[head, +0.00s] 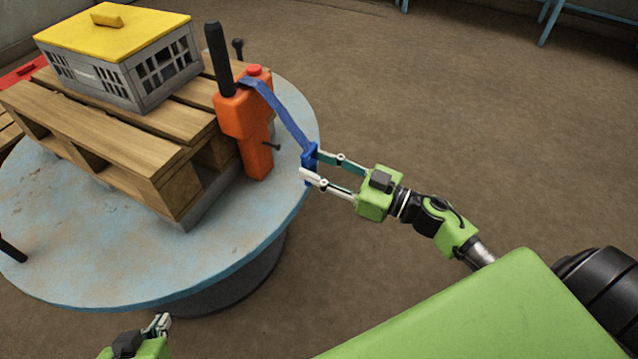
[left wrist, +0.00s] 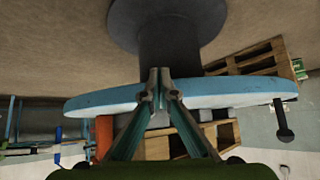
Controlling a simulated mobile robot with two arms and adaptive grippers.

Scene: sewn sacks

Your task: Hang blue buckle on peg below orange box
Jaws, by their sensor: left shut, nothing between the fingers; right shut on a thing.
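The orange box (head: 245,116) stands upright against the end of a wooden pallet, with a black post rising from it and a red button on top. A blue strap (head: 278,109) runs from its top down to the blue buckle (head: 309,158). My right gripper (head: 310,165) is shut on the buckle and holds it right of the box, with the strap stretched. A small dark peg (head: 271,146) sticks out of the orange body's lower right side; the buckle is apart from it. My left gripper (head: 162,321) is shut and empty, below the table's front edge; it also shows in the left wrist view (left wrist: 160,88).
The round blue table (head: 75,269) carries the pallet (head: 130,143) and a grey crate with a yellow lid (head: 112,36). A dark knob (head: 238,47) stands behind the black post. The floor to the right is open.

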